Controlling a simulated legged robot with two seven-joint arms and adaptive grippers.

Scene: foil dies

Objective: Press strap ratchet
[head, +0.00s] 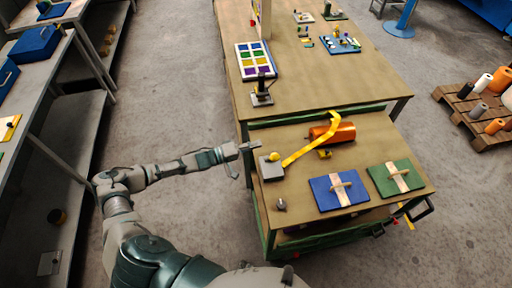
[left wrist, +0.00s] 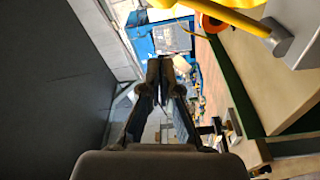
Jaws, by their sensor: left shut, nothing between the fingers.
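A grey block with a yellow round knob, seemingly the ratchet (head: 271,168), sits at the left edge of the cart top. My right gripper is not in view.
A blue pad (head: 326,201) and a green pad (head: 379,184), each with a wooden handle, lie on the cart's front. A small grey knob (head: 281,204) stands near the left edge. A longer table (head: 330,85) with a black stand (head: 262,90) lies behind.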

